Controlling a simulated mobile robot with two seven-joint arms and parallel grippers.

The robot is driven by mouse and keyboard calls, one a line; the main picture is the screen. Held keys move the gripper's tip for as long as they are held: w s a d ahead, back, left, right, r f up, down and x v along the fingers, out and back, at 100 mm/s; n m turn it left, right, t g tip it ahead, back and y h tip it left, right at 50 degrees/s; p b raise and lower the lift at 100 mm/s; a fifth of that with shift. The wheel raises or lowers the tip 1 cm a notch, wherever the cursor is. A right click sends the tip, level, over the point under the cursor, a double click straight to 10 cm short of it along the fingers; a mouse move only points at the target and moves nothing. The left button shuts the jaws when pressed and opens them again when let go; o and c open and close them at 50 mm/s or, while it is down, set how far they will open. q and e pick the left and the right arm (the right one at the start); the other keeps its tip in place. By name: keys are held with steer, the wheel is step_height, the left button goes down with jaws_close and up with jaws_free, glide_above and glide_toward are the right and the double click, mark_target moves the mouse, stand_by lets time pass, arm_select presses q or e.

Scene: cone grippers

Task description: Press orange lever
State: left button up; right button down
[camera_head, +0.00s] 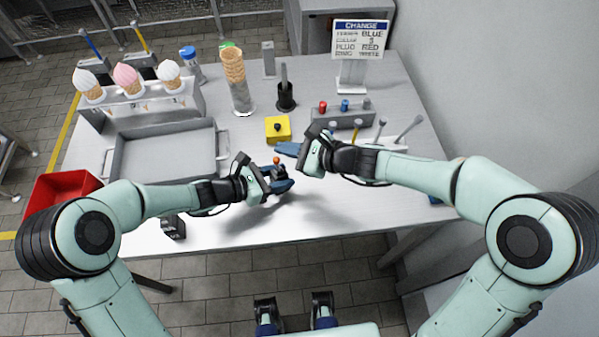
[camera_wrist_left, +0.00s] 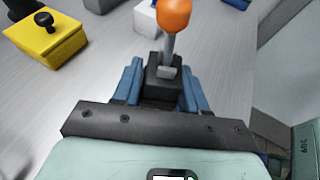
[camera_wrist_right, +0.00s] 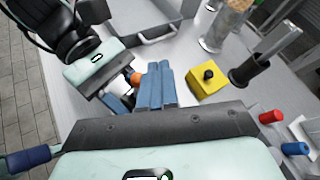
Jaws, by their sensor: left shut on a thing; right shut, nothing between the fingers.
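The orange lever has a round orange knob (camera_head: 277,160) on a grey stem above a dark block. In the left wrist view its knob (camera_wrist_left: 173,14) stands upright just beyond my fingers. My left gripper (camera_head: 281,181) is shut on the lever's dark block (camera_wrist_left: 163,85), with one blue finger on each side. My right gripper (camera_head: 284,148) is shut and empty, above the table just behind the lever in the head view. In the right wrist view the orange knob (camera_wrist_right: 136,78) shows just left of the closed blue fingers (camera_wrist_right: 157,86), partly hidden.
A yellow box with a black knob (camera_head: 278,128) stands just behind the grippers. Behind it are a dark cup (camera_head: 286,98) and a cone stack (camera_head: 234,68). A metal tray (camera_head: 120,160) lies left. A red and blue button panel (camera_head: 343,118) and small levers stand right.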

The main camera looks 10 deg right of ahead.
stand_by(0.8)
steer(key=shift+r, duration=0.8)
steer(key=s+d+r, duration=0.2)
steer(key=d+r, duration=0.6)
steer(key=d, duration=0.1)
steer(key=shift+s+d+r, duration=0.25)
steer(key=shift+s+r, duration=0.1)
steer(key=c, duration=1.8)
jaws_free()
